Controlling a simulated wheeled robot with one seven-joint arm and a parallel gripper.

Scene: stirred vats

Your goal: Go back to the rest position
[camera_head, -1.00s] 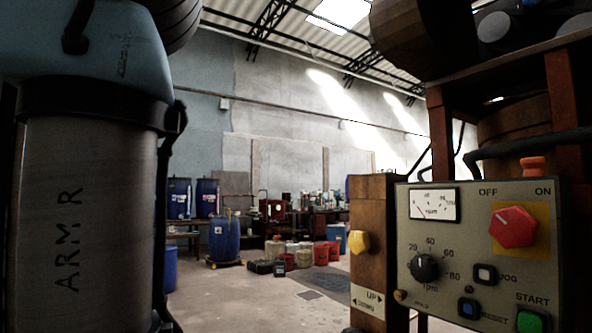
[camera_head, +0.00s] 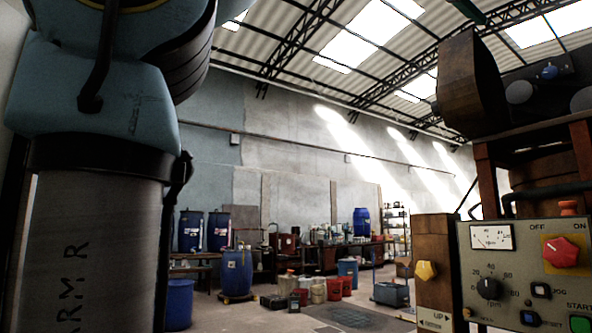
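My own arm, marked "ARM R", stands at the left of the view with a grey column and a pale blue joint above it. My gripper is outside the frame, so its fingers cannot be seen. A control panel (camera_head: 515,290) is at the lower right. It carries a red switch knob (camera_head: 561,251) between OFF and ON, a black rpm dial (camera_head: 488,288), a gauge (camera_head: 492,237) and a green START button (camera_head: 581,325) cut by the frame edge.
Across the floor stand blue drums (camera_head: 237,272), red buckets (camera_head: 334,288) and a grey bin (camera_head: 390,294). Benches with clutter line the far wall. A wooden vat frame (camera_head: 486,180) rises behind the panel.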

